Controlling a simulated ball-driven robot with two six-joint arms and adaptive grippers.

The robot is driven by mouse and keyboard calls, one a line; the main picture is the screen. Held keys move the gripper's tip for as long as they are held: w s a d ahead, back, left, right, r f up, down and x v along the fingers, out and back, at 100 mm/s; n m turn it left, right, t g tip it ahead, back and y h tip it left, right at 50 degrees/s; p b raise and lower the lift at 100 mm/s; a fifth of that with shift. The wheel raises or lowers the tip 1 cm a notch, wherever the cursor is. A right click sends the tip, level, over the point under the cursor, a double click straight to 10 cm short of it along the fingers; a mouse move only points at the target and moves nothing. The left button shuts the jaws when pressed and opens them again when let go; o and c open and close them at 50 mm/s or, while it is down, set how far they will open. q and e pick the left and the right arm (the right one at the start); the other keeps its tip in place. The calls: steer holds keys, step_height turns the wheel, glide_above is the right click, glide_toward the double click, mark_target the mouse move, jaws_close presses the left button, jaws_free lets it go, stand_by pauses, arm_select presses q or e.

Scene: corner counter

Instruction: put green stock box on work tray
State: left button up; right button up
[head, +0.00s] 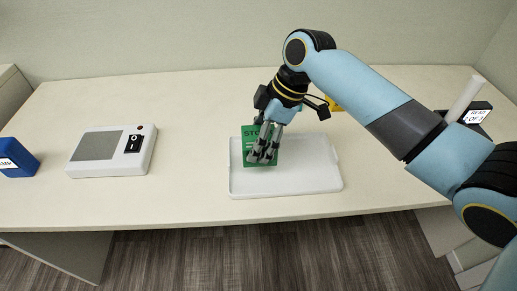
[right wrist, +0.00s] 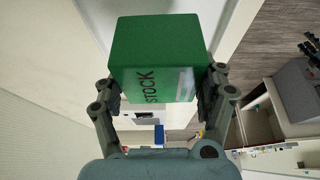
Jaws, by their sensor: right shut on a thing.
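The green stock box (head: 248,153), marked "STOCK", is at the left part of the white work tray (head: 305,181) in the head view. My right gripper (head: 263,155) reaches down over it and is shut on it. In the right wrist view the green stock box (right wrist: 155,55) sits between the two fingers of my right gripper (right wrist: 160,95), with a finger at each side. I cannot tell whether the box's underside touches the tray. My left gripper is not in view.
A white device with a grey panel and black switch (head: 112,150) stands left of the tray. A blue box (head: 17,158) lies at the far left. A yellow thing (head: 335,104) is partly hidden behind my arm. The counter's front edge runs close below the tray.

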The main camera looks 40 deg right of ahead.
step_height(320, 180, down, 3)
steer(key=shift+a+f, duration=0.1)
steer(key=shift+f, duration=0.4)
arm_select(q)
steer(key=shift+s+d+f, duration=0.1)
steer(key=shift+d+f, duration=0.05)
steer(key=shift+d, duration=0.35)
arm_select(e)
steer(key=shift+f, duration=0.15)
steer(key=o, duration=1.4)
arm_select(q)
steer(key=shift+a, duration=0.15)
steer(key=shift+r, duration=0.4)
arm_select(e)
steer(key=v, duration=1.2)
